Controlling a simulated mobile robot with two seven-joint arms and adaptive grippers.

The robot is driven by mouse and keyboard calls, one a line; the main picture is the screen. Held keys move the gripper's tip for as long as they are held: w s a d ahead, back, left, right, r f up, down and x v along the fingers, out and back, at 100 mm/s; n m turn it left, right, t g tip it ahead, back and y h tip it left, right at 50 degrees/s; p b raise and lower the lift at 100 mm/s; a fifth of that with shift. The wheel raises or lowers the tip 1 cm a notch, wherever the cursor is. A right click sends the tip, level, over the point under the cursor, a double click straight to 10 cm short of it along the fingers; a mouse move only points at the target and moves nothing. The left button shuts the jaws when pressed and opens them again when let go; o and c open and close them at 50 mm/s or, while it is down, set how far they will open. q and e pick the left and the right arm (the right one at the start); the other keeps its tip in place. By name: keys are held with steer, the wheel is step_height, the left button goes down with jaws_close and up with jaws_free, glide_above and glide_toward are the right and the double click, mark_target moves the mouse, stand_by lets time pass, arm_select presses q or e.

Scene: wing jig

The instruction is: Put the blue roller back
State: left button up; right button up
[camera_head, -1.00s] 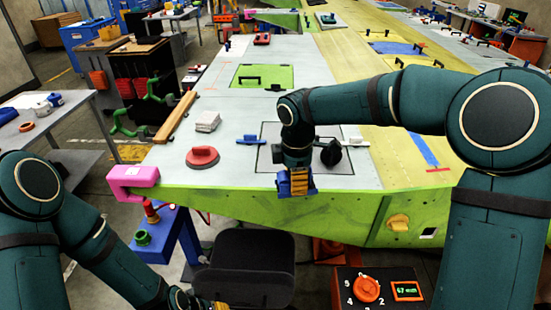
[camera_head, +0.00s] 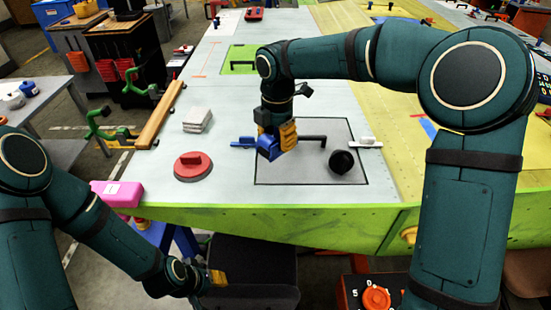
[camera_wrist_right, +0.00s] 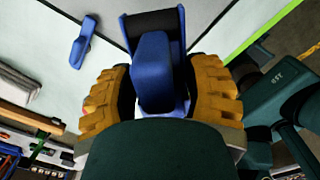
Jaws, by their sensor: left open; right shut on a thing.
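My right gripper (camera_head: 277,140) is shut on the blue roller (camera_head: 267,147), above the left part of the outlined panel (camera_head: 300,172) on the wing. In the right wrist view the blue roller (camera_wrist_right: 153,65) sits between both yellow fingers, with a dark cylinder at its far end. Whether it touches the wing is unclear. A small blue piece (camera_head: 242,142) lies on the wing just left of it; it also shows in the right wrist view (camera_wrist_right: 82,42). My left gripper (camera_head: 217,278) is low at the front, off the wing, open and empty.
A red round tool (camera_head: 193,166) and a grey-white stack (camera_head: 198,120) lie left of the panel. A black knob (camera_head: 342,161) and a white piece (camera_head: 366,142) are at its right. A pink clamp (camera_head: 117,193) grips the wing's front left corner.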

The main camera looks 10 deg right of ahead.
steer(key=shift+s+f, duration=0.2)
steer(key=shift+f, duration=0.8)
steer(key=shift+w+f+b, duration=0.1)
steer(key=shift+f+b, duration=0.2)
steer(key=shift+f, duration=2.2)
steer(key=shift+f, duration=0.1)
steer(key=o, duration=1.1)
step_height(320, 180, up, 12)
steer(key=shift+r+p, duration=0.1)
steer(key=shift+p, duration=0.6)
